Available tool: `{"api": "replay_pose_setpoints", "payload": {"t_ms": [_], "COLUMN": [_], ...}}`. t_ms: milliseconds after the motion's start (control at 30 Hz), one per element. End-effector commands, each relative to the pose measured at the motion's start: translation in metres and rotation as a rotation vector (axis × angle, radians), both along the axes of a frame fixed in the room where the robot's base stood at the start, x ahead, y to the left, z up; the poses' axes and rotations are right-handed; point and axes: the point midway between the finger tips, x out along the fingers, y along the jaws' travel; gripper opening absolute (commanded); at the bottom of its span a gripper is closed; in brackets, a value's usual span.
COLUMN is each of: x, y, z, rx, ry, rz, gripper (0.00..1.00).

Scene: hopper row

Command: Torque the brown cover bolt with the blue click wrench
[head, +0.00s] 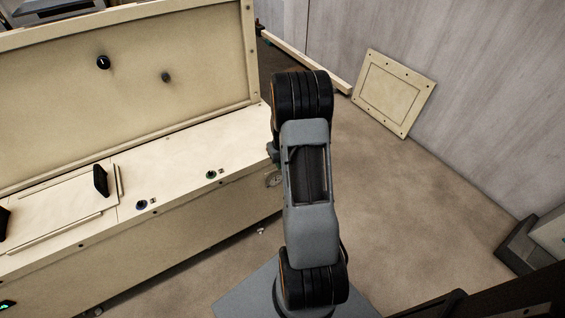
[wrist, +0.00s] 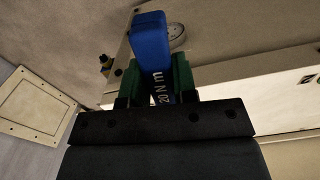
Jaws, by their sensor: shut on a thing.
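The blue click wrench (wrist: 150,42) shows in the wrist view, with "20 N m" printed on it. My gripper (wrist: 155,82) is shut on it, with a green finger on each side. The wrench points away from the camera, and its far end is not seen. In the head view my own arm hides the gripper and the wrench. I cannot pick out a brown bolt in either view. Two small round fittings, one ringed blue (head: 141,204) and one ringed green (head: 211,174), sit on the cream machine's top.
The long cream machine (head: 190,225) fills the left of the head view, with a raised back panel (head: 130,95) and a black handle (head: 100,180). A cream panel (head: 392,92) leans on the wall. A round dial (wrist: 177,32) lies beyond the wrench.

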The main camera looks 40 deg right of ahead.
Motion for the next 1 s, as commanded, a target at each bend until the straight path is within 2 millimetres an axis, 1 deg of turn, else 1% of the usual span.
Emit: {"api": "replay_pose_setpoints", "payload": {"t_ms": [267, 567, 1000], "x": [0.0003, 0.0002, 0.001], "y": [-0.0002, 0.0, 0.0016], "z": [-0.0005, -0.0079, -0.0072], "rx": [0.0, 0.0, 0.0], "ry": [-0.001, 0.0, -0.001], "rz": [0.0, 0.0, -0.013], "gripper": [0.0, 0.0, 0.0]}}
